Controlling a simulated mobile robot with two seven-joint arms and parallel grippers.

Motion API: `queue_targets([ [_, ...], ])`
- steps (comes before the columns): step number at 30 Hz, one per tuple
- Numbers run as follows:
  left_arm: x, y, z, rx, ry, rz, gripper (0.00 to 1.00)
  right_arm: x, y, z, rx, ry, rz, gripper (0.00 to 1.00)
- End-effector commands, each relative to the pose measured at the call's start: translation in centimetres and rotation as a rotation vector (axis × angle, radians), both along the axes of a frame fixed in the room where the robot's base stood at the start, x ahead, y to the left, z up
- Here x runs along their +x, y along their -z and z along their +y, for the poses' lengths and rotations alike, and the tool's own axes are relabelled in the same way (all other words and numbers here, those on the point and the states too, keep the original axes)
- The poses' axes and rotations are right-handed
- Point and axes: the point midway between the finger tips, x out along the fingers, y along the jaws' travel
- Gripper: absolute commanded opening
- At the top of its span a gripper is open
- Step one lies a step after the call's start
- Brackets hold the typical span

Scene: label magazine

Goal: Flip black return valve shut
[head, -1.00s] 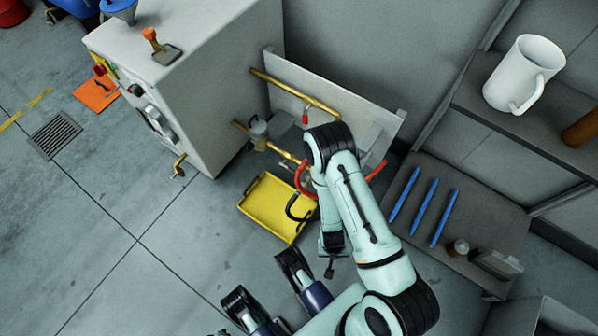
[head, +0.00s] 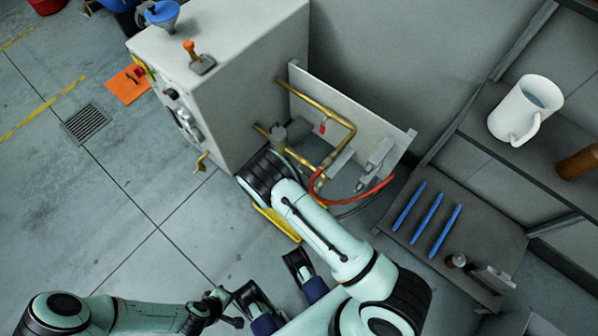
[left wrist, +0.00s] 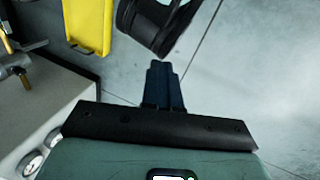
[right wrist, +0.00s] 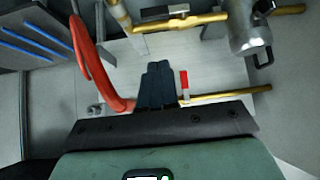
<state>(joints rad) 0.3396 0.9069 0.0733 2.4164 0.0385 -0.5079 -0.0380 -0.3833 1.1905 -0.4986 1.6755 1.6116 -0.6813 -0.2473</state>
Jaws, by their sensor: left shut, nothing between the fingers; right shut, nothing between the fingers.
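In the right wrist view my right gripper (right wrist: 157,85) is shut and empty, in front of the pale pipe panel (right wrist: 215,70). Beside its tips is a small red valve handle (right wrist: 184,82). A dark bar (right wrist: 165,12) lies along the brass pipe (right wrist: 185,22) beyond the tips. It may be the black return valve's handle; I cannot be sure. The right fingers are hidden behind my wrist in the head view. My left gripper (left wrist: 165,75) is shut and empty, away from the pipes; it shows low in the head view (head: 226,306).
A red hose (head: 375,193) curves from the panel. A yellow tray (head: 278,224) lies on the floor, partly covered by my right arm. The grey cabinet (head: 230,95) stands at left, the shelf (head: 415,260) with blue rods at right. A metal cylinder (right wrist: 248,30) sits on the pipes.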

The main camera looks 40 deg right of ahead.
Motion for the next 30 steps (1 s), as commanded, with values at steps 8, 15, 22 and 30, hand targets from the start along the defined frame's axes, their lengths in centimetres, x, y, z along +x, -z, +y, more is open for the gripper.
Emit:
queue_targets([
  [8, -1.5, -0.5, 0.2, 0.006, 0.008, 0.038, 0.0, -0.2, 0.4, -0.7, -0.018, 0.059, -0.002, 0.0],
  [15, -1.5, -0.4, 0.2, 0.005, 0.008, 0.037, 0.0, -0.2, 0.5, -0.8, -0.017, 0.057, -0.001, 0.0],
  [22, -0.7, 0.4, 0.6, 0.016, -0.002, 0.016, 0.0, 0.2, 2.3, -2.5, -0.02, 0.058, 0.0, 0.0],
  [30, 1.4, 2.1, 1.6, 0.043, -0.024, -0.039, 0.0, 1.3, 6.6, -6.4, -0.019, 0.058, 0.0, 0.0],
])
